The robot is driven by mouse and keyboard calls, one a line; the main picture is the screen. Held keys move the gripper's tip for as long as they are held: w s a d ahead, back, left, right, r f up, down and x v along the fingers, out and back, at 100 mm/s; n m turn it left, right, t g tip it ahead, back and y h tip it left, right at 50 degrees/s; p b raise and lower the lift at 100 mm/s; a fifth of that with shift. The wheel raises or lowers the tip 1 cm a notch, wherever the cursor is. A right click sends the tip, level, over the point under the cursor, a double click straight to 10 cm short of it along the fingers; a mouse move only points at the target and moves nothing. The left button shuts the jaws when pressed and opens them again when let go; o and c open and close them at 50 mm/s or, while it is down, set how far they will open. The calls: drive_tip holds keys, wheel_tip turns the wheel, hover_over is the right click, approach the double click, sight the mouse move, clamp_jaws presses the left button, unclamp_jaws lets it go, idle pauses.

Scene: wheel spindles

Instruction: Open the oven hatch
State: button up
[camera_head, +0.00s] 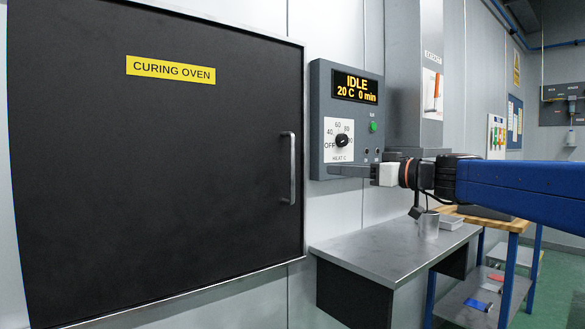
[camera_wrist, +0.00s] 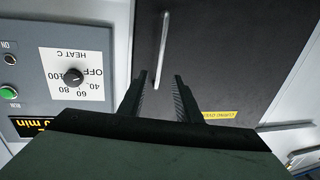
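The curing oven's black hatch (camera_head: 150,170) fills the left of the head view and sits flush in its frame, closed. Its vertical metal bar handle (camera_head: 292,168) is near the hatch's right edge. My gripper (camera_head: 331,171) is to the right of the handle, apart from it, at about the handle's height in the picture and pointing left. In the wrist view my gripper (camera_wrist: 160,78) has its two fingers spread with nothing between them. The handle (camera_wrist: 163,48) shows beyond the fingertips there, and the hatch (camera_wrist: 220,55) lies behind.
A control panel (camera_head: 346,118) reading IDLE, 20 C, 0 min, with a heat knob (camera_head: 341,140), is right beside my gripper. A steel table (camera_head: 385,250) stands below my arm, with a metal cup (camera_head: 429,225) on it. The space before the hatch is clear.

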drive_tip(key=x, duration=1.7)
clamp_jaws()
